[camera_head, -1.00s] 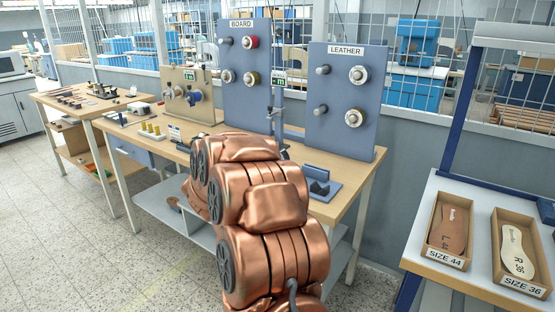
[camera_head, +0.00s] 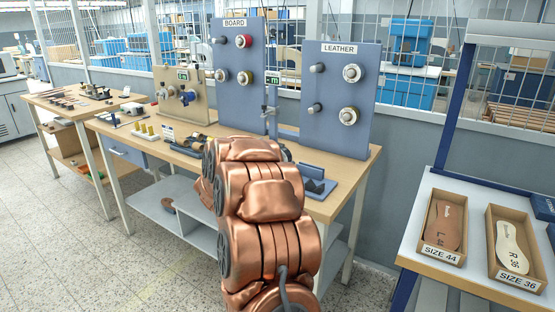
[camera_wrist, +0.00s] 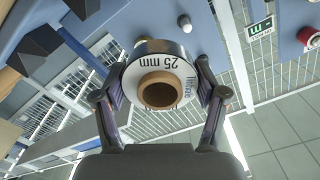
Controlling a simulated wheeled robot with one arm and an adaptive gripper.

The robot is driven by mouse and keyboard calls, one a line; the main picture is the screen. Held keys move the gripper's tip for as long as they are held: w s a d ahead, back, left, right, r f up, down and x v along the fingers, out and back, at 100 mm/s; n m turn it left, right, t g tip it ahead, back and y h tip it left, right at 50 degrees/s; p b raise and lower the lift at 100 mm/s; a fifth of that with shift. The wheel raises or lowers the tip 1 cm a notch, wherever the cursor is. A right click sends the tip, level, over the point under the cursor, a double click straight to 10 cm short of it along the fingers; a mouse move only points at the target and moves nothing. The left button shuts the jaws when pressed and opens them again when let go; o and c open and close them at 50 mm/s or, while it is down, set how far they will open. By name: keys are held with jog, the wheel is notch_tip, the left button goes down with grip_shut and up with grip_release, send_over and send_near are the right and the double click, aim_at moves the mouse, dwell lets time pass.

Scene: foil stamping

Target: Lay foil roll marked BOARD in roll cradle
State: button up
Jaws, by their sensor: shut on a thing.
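In the wrist view my gripper (camera_wrist: 162,102) is shut on a foil roll (camera_wrist: 183,94), with a finger on each side. The roll has a pale end face around a brown core, and the face reads "25 mm" with another word partly hidden. No BOARD mark is readable on it. In the head view my copper-coloured arm hides the gripper and roll. The board panel (camera_head: 238,110) carries a BOARD sign, a red-ended roll (camera_head: 243,41) and other pegs or rolls. A blue-grey bracket with dark blocks (camera_head: 318,183) sits on the bench; I cannot tell whether it is the cradle.
The LEATHER panel (camera_head: 333,135) stands right of the board panel and holds two pale-ended rolls and two bare pegs. A tan stand (camera_head: 172,103) is at the left. The wooden bench (camera_head: 345,190) has small items along it. Trays marked SIZE 44 (camera_head: 441,254) and SIZE 36 are at right.

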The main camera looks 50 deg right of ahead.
jog(key=shift+d+f, duration=0.35)
jog(key=shift+d, duration=0.45)
jog(key=shift+d+f, duration=0.35)
jog(key=shift+d, duration=0.4)
jog(key=shift+f+b, duration=1)
jog(key=shift+f, duration=0.5)
jog(key=o, duration=1.3)
jog(key=shift+o, duration=0.2)
jog(key=shift+a, duration=0.1)
jog(key=a, duration=1.1)
jog(key=shift+s+a, duration=0.15)
jog(key=shift+a, duration=0.25)
